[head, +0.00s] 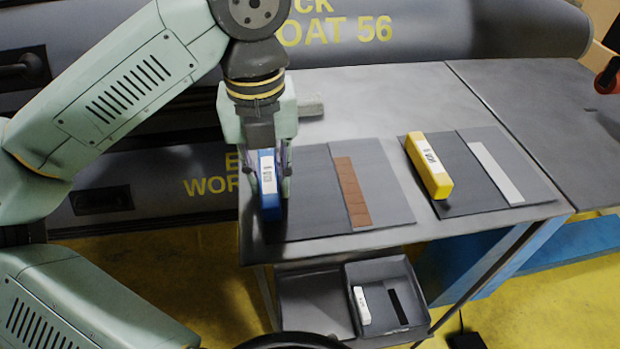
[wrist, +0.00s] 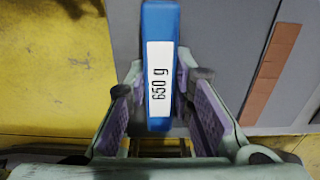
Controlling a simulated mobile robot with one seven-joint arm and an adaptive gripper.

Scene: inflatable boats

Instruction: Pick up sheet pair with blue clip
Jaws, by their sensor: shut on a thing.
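The blue clip (head: 267,199) is a long blue block with a white label, on the left edge of a dark grey sheet pair (head: 310,190) with a brown strip. The pair appears flat on the grey table. My gripper (head: 270,186) points down at the clip, its fingers on either side, shut on it. In the wrist view the clip (wrist: 158,22) reads "650 g" and runs between the purple finger pads of my gripper (wrist: 162,88). The sheet pair (wrist: 222,45) also shows there; the exact pad contact is hard to see.
A second grey sheet pair (head: 460,195) with a yellow clip (head: 428,165) and a pale strip lies to the right. A grey block (head: 311,106) sits behind my gripper. Below the table (head: 400,95) is a tray (head: 405,262) holding a white-clipped piece. Grey inflatable boats stand behind.

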